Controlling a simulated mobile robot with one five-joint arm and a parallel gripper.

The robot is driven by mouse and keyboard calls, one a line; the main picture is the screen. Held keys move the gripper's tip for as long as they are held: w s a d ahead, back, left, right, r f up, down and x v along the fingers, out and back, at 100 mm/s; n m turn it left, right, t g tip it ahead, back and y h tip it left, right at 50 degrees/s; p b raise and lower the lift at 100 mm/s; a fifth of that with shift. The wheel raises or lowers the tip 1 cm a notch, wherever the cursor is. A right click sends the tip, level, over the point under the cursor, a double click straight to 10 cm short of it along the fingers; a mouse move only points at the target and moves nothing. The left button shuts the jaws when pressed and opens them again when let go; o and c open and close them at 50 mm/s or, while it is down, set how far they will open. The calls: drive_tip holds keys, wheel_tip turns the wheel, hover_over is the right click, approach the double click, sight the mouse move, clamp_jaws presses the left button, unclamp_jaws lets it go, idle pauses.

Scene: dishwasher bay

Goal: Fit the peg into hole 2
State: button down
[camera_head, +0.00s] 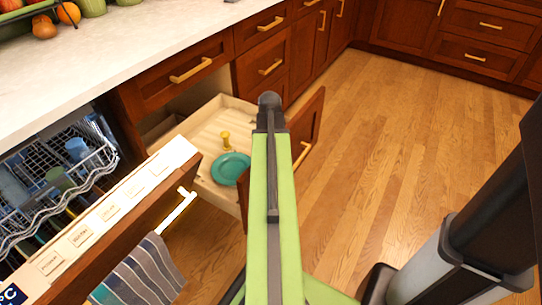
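I cannot pick out a peg or a numbered hole in this view. A small yellow object (225,139) stands in the open drawer (197,180); its exact shape is too small to tell. My green arm reaches forward up the middle of the picture and ends in a dark rounded joint beside the drawer. My gripper's fingers do not show, so whether it holds anything is hidden.
A teal plate (231,168) lies in the drawer. An open dishwasher with a rack (50,190) of dishes is at left, its labelled door edge (108,209) jutting out, with a striped towel (140,275) hanging below. The counter (140,45) holds fruit.

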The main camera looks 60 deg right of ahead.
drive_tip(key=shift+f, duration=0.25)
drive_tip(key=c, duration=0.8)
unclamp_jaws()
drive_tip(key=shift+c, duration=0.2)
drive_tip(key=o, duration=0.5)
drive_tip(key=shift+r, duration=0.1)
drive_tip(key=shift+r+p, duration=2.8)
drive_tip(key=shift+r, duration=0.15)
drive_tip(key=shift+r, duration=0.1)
